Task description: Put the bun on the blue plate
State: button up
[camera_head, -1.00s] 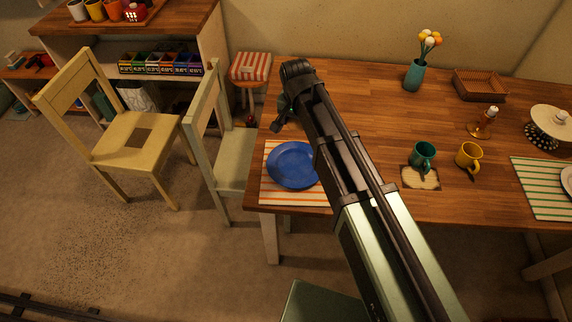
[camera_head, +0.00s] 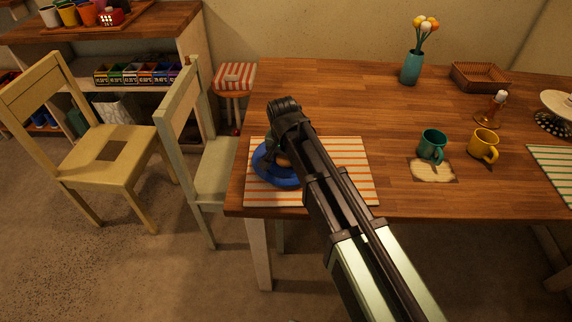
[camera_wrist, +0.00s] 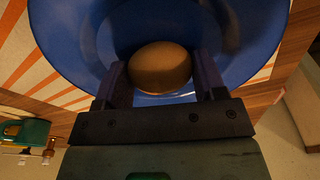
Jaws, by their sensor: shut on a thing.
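The bun (camera_wrist: 161,68) is round and brown, and in the wrist view it sits between the two fingers of my gripper (camera_wrist: 161,80). The blue plate (camera_wrist: 62,35) fills the view behind and around the bun. In the head view the blue plate (camera_head: 262,172) lies on a striped placemat at the table's left end, partly hidden by my gripper (camera_head: 278,150). A small part of the bun (camera_head: 283,161) shows beside the gripper. My gripper is shut on the bun, over the plate. I cannot tell whether the bun touches the plate.
The striped placemat (camera_head: 345,160) lies on the wooden table (camera_head: 350,95). A teal mug (camera_head: 431,146) and a yellow mug (camera_head: 483,145) stand to the right. A vase (camera_head: 411,67) and a basket (camera_head: 478,76) are at the back. A pale chair (camera_head: 215,170) stands by the left edge.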

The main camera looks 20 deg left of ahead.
aim_at(284, 159)
jog(key=shift+r, duration=0.15)
jog(key=shift+f, duration=0.2)
jog(key=o, duration=0.9)
jog(key=shift+r, duration=0.1)
jog(key=r+p, duration=0.4)
jog(key=s+r+p, duration=0.1)
jog(key=r+p, duration=0.7)
jog(key=shift+s+r, duration=0.1)
jog(key=shift+s, duration=0.15)
